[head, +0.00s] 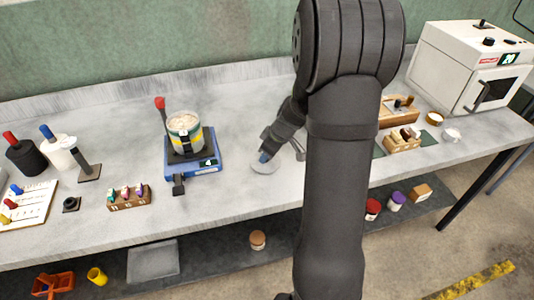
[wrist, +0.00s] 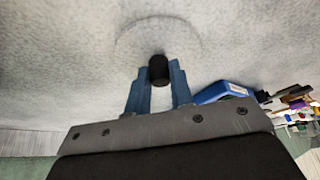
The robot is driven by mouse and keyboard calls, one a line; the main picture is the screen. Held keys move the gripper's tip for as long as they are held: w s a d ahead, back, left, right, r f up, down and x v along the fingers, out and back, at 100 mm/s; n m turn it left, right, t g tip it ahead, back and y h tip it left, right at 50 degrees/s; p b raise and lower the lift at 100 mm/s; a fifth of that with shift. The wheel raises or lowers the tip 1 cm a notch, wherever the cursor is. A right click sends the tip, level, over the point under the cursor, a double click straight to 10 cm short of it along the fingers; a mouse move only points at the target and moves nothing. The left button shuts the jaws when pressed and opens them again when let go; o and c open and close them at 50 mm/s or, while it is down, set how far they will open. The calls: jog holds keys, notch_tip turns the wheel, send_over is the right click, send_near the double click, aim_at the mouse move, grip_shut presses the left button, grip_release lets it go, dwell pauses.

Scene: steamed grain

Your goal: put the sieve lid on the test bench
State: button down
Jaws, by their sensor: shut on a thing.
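The sieve lid (head: 264,168) is a pale, thin disc at the middle of the test bench (head: 240,215), right of the blue scale. In the wrist view the lid (wrist: 160,35) is a faint round outline, nearly the colour of the bench, with a black knob (wrist: 158,70). My gripper (head: 266,156) has blue fingers shut on this knob, one on each side. The lid lies flat against or just above the bench top; I cannot tell whether it touches. My forearm hides part of the bench to the right.
A bottle rack (head: 128,195) stands farther left. A white oven (head: 470,65) and wooden trays (head: 403,140) are at the right. Bench in front of the lid is clear.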

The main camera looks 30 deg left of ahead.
jog(key=c, duration=1.3)
grip_release()
jog(key=shift+f, duration=0.1)
jog(key=v, duration=1.2)
jog(key=shift+d, duration=0.1)
jog(key=x, duration=1.2)
jog(key=shift+r, duration=1.3)
jog(key=shift+f, duration=0.1)
